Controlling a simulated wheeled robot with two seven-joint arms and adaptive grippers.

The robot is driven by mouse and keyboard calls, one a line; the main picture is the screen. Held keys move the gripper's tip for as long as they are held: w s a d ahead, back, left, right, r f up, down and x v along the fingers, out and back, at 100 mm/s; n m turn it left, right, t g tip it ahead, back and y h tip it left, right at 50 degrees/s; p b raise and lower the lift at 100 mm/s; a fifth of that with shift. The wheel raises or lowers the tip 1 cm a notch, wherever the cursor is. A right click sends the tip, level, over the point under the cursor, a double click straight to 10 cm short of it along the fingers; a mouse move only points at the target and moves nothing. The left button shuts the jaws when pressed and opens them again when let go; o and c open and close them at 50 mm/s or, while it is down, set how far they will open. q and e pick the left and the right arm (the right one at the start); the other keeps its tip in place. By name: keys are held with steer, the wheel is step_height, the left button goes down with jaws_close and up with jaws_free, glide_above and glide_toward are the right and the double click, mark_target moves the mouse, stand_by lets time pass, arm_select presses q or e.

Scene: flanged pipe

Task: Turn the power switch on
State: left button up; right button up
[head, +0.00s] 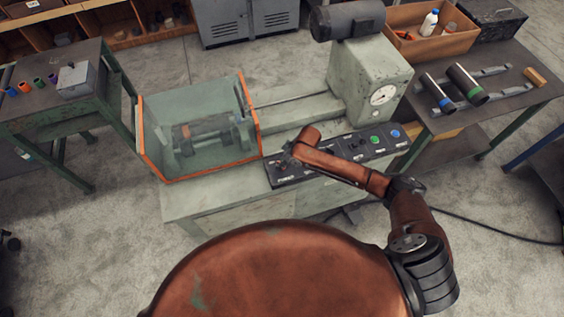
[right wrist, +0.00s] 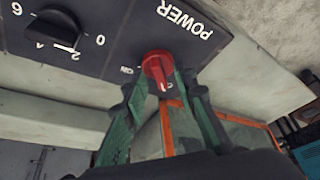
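The control panel (head: 325,160) is a dark strip along the front of the grey-green machine. In the right wrist view, the red power switch (right wrist: 157,66) sits on the panel beside the word POWER, with an ON mark to its left. My right gripper (right wrist: 160,82) has a finger on each side of the red knob, and both fingertips appear to press against it. In the head view my right gripper (head: 289,160) is over the panel's left end, and my arm hides the switch there. My left gripper does not show.
A clear guard with orange edges (head: 258,125) stands just left of the panel. A numbered dial (right wrist: 55,30) is near the switch. Green (head: 374,140) and blue (head: 395,133) buttons are at the panel's right. Side tables flank the machine.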

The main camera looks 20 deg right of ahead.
jaws_close()
